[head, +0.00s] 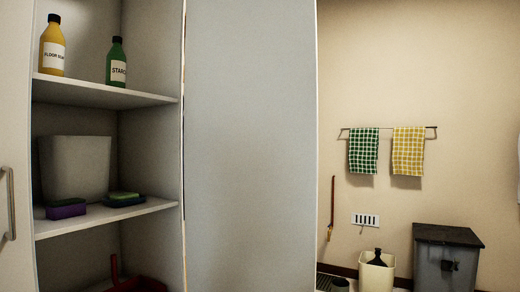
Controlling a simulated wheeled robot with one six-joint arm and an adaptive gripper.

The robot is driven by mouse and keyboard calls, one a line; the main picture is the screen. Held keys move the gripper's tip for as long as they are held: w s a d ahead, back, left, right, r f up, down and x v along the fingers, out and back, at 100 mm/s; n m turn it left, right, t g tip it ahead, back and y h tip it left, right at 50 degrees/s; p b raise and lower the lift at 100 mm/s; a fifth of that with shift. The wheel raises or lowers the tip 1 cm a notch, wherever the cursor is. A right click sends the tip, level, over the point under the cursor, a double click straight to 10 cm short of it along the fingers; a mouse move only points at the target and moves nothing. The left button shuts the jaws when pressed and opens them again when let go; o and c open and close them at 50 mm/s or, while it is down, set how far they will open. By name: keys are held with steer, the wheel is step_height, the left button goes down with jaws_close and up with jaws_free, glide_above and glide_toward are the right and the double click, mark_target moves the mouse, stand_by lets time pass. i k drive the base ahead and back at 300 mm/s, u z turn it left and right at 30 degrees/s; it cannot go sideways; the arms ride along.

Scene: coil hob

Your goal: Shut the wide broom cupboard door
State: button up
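The wide broom cupboard door (250,150) appears as a tall, plain, pale grey-blue panel in the middle of the head view. It stands open at the right side of the cupboard opening, with the shelves exposed. No handle shows on the face I see, and its top and bottom run out of the picture. The cupboard (150,150) is open to its left, with an upper shelf (100,91) and a lower shelf (110,215). My gripper is not in view.
A pale panel with a bar handle (10,203) stands at the far left. Bottles (53,50), a grey bin (75,168), and sponges (66,209) sit on the shelves. A red item (125,284) lies below. Right of the door are a towel rail (385,129), cream bin (376,274) and grey chest (446,258).

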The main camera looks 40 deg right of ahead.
mark_target(251, 118)
steer(key=k, duration=0.15)
steer(key=z, duration=2.45)
steer(key=i, duration=3.15)
steer(key=u, duration=4.1)
steer(key=k, duration=0.3)
steer(key=u, duration=0.05)
